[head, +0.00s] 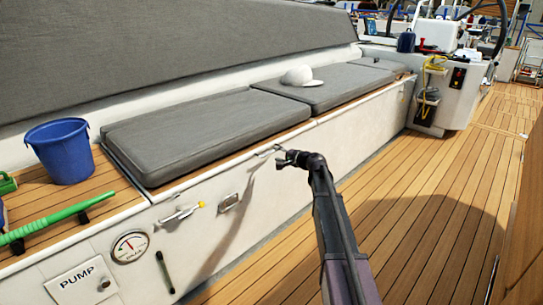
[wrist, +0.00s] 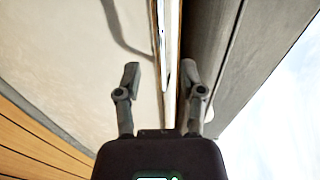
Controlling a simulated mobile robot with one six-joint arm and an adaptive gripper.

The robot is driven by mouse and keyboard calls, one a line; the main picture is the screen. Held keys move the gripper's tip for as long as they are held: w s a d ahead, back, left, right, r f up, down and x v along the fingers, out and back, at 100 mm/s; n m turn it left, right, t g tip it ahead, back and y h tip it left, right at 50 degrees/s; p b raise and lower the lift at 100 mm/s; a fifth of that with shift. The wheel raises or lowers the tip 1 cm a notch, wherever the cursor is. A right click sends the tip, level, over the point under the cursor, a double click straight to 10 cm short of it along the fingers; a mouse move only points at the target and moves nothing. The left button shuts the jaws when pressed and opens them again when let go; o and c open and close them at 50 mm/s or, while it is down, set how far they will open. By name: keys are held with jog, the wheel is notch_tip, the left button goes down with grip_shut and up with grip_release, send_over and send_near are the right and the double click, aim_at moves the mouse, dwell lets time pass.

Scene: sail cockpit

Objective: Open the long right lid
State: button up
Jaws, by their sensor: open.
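The long lid (head: 222,161) is the teak-edged seat right of the bucket, with a grey cushion (head: 200,133) on it. It lies flat and shut along the bench front. My gripper (head: 279,159) is at the bench's front edge, near the lid's right end, beside a small metal fitting. In the wrist view my gripper (wrist: 163,85) is open, its two fingers on either side of the narrow pale and wooden lid edge (wrist: 169,45). The grey cushion side (wrist: 205,45) is right of that edge. I cannot tell whether the fingers touch the lid.
A blue bucket (head: 62,150) and a green-handled tool (head: 55,217) are on the left section. A white cap (head: 300,76) lies on the far cushion (head: 340,87). A valve handle (head: 180,214), gauge (head: 130,247) and latch (head: 229,203) are on the front wall. The deck (head: 430,185) at right is clear.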

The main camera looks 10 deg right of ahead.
aim_at(271, 153)
jog(key=shift+b+x, duration=0.35)
jog(key=shift+x, duration=1.75)
grip_shut()
